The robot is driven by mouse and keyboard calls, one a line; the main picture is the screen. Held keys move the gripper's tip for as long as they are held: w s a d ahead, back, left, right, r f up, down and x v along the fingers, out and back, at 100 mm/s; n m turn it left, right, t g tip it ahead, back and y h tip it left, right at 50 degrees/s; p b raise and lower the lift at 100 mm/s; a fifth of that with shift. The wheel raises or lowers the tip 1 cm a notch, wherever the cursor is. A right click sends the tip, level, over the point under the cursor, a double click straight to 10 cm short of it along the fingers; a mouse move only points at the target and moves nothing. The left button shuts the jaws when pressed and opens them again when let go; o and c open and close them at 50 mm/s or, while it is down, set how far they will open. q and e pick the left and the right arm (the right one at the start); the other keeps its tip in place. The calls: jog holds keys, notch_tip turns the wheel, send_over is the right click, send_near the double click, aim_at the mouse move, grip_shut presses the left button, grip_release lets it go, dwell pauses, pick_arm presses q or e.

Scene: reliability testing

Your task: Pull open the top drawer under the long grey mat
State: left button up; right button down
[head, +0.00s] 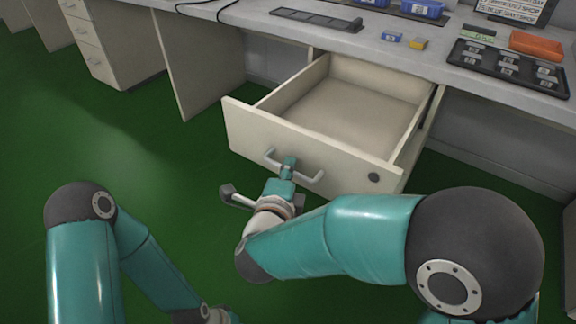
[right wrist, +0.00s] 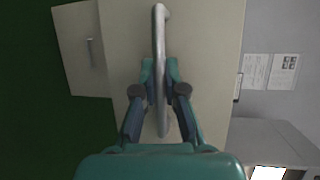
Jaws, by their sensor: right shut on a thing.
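The top drawer (head: 262,136) stands pulled well out from under the bench, and its bare inside (head: 345,98) shows empty. Its front carries a grey bar handle (head: 312,180) and a round dark lock. My right gripper (head: 288,166) is at the middle of the handle, shut on it. In the right wrist view the gripper (right wrist: 160,92) has one finger on each side of the handle (right wrist: 161,40). The long grey mat (head: 305,20) lies on the bench top above and behind the drawer. My left arm is at the lower left; its gripper is not clearly visible.
The bench top (head: 340,42) holds blue bins (head: 421,9), small blue and yellow items, a black tray (head: 510,68) of parts, an orange box (head: 537,45) and a screen. Another drawer unit (head: 97,45) stands at the far left. The green floor before the drawer is open.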

jog(key=shift+s+f, duration=0.1)
jog(key=shift+f, duration=0.1)
jog(key=c, duration=1.2)
grip_release()
jog(key=shift+r, duration=0.1)
jog(key=shift+r, duration=0.1)
